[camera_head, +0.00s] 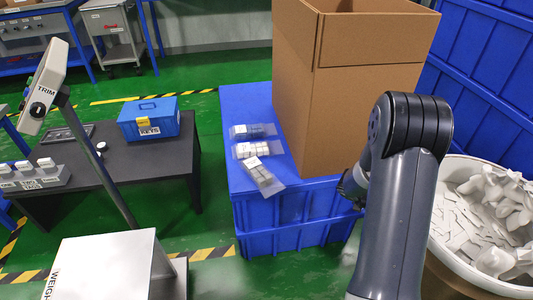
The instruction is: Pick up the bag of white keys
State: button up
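Three clear bags lie in a row on the blue crate (240,108), to the left of the tall cardboard box. The middle bag (258,150) holds white pieces and looks like the bag of white keys. The far bag (252,131) holds dark bluish pieces. The near bag (264,177) lies at a slant and holds greyish-white pieces. My gripper (352,186) shows only in part at the crate's right front side, mostly hidden behind my arm. It is to the right of the bags and apart from them. Its fingers cannot be made out.
The open cardboard box (350,110) stands on the crate, right of the bags. A bin of white scraps (490,215) is at the right. A dark table (120,170) with a blue KEYS box (148,120) is at the left. A scale post (100,165) leans in front.

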aim_at(268, 148)
jog(key=i+j+u, duration=0.1)
jog(key=u, duration=1.45)
jog(key=i+l+u, duration=0.15)
jog(key=i+l, duration=0.55)
jog(key=i, duration=0.15)
